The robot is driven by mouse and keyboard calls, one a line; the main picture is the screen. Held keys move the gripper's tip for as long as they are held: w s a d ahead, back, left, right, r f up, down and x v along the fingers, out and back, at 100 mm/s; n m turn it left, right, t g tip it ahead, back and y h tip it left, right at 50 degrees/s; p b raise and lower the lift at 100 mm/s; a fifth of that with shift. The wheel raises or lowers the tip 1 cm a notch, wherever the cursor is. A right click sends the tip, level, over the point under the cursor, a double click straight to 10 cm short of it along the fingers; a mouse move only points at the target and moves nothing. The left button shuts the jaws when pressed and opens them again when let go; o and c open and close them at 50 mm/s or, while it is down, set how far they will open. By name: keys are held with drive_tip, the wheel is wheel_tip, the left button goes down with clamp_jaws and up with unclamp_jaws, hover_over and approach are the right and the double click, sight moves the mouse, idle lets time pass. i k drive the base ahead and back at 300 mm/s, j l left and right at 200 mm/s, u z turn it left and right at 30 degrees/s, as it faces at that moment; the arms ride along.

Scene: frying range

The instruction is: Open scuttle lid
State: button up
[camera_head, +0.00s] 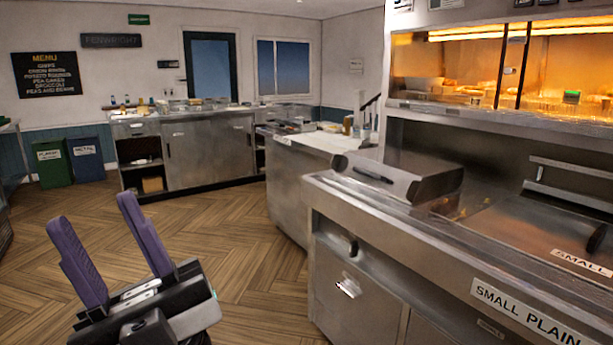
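My gripper (90,208) is at the lower left, over the wood floor. Its two purple fingers point up and stand wide apart, with nothing between them. A steel box with a sloped lid (385,177) and a dark bar handle (373,174) sits on the near left end of the range, right of my gripper and well apart from it. The lid looks shut. Farther right, a flat steel cover (535,215) with a black handle (597,238) lies in the range top. No label reads "scuttle", so I cannot tell which cover is the scuttle lid.
The range front (365,285) has a "SMALL PLAIN" label (522,312). A lit glass cabinet (500,70) stands above it. A steel counter (295,180) lies behind, another counter (210,145) by the far wall, beside bins (87,160). Floor left of the range is clear.

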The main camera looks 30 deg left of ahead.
sight(410, 178)
drive_tip(key=u, duration=0.55)
drive_tip(key=z, duration=0.25)
drive_tip(key=i+j+z, duration=0.25)
drive_tip(key=z, duration=0.15)
drive_tip(key=i+j+z, duration=0.2)
drive_tip(key=j+z, duration=0.2)
drive_tip(key=i+j+z, duration=0.1)
drive_tip(key=j, duration=0.2)
drive_tip(key=i+j+z, duration=0.1)
drive_tip(key=j, duration=0.25)
drive_tip(key=i+j+z, duration=0.1)
drive_tip(key=j, duration=0.25)
drive_tip(key=i+j, duration=0.1)
drive_tip(key=j, duration=0.3)
drive_tip(key=i+j, duration=0.1)
drive_tip(key=j, duration=0.25)
drive_tip(key=i+j, duration=0.1)
drive_tip(key=j, duration=0.3)
drive_tip(key=i+j, duration=0.15)
drive_tip(key=j, duration=0.2)
